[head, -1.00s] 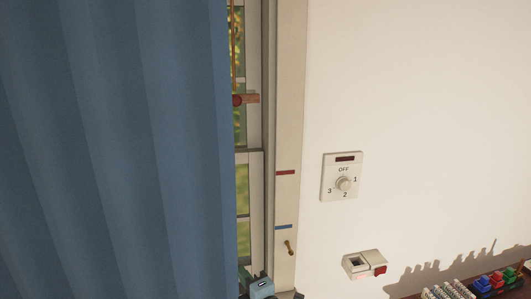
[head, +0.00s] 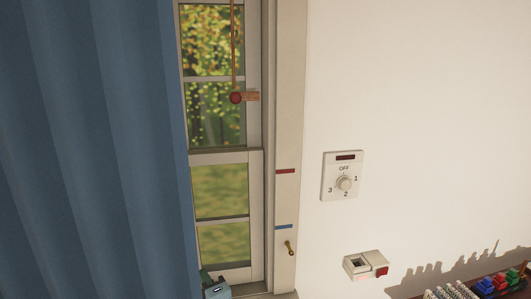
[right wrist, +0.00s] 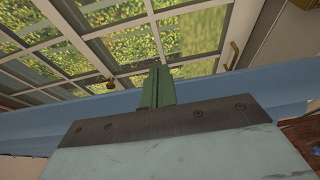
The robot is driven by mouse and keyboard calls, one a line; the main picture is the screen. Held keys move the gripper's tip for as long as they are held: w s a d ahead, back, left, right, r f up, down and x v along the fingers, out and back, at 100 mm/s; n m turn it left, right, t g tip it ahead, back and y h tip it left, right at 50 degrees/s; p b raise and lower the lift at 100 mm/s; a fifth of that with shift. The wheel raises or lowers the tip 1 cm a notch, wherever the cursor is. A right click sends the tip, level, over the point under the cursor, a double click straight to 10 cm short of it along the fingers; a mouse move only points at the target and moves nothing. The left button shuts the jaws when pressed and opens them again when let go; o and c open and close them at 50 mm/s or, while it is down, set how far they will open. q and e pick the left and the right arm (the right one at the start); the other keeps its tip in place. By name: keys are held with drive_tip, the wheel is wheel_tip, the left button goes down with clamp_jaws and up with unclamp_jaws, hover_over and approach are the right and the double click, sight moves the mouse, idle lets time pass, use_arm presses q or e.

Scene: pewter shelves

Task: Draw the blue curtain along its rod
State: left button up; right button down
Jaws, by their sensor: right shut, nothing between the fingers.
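The blue curtain (head: 95,150) hangs in folds over the left part of the head view. Its right edge is left of the middle, and the window (head: 222,190) is bare to the right of it. The rod is out of view. My right gripper (head: 209,280) shows at the bottom of the head view, beside the curtain's lower right edge; I cannot tell if it touches the cloth. In the right wrist view the green fingers (right wrist: 157,85) are shut together with nothing between them, and the blue curtain (right wrist: 270,104) crosses behind them. My left gripper is not in view.
A red-ended pull cord (head: 235,98) hangs before the window. The frame post (head: 285,130) bears red and blue marks and a small brass hook (head: 290,247). A dial switch (head: 342,176) and a small box (head: 366,265) are on the wall. Coloured items (head: 484,286) stand lower right.

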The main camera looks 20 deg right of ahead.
sight(149, 288)
drive_tip(key=w+a+b, duration=0.1)
drive_tip(key=a+b, duration=0.1)
drive_tip(key=a, duration=0.2)
drive_tip(key=w+a+b, duration=0.1)
drive_tip(key=a+b, duration=0.1)
drive_tip(key=a, duration=0.2)
drive_tip(key=a+b, duration=0.1)
drive_tip(key=a, duration=0.3)
drive_tip(key=shift+w+f+b, duration=0.15)
drive_tip(key=shift+w+b, duration=0.25)
drive_tip(key=shift+w+a, duration=0.1)
drive_tip(key=shift+a, duration=0.25)
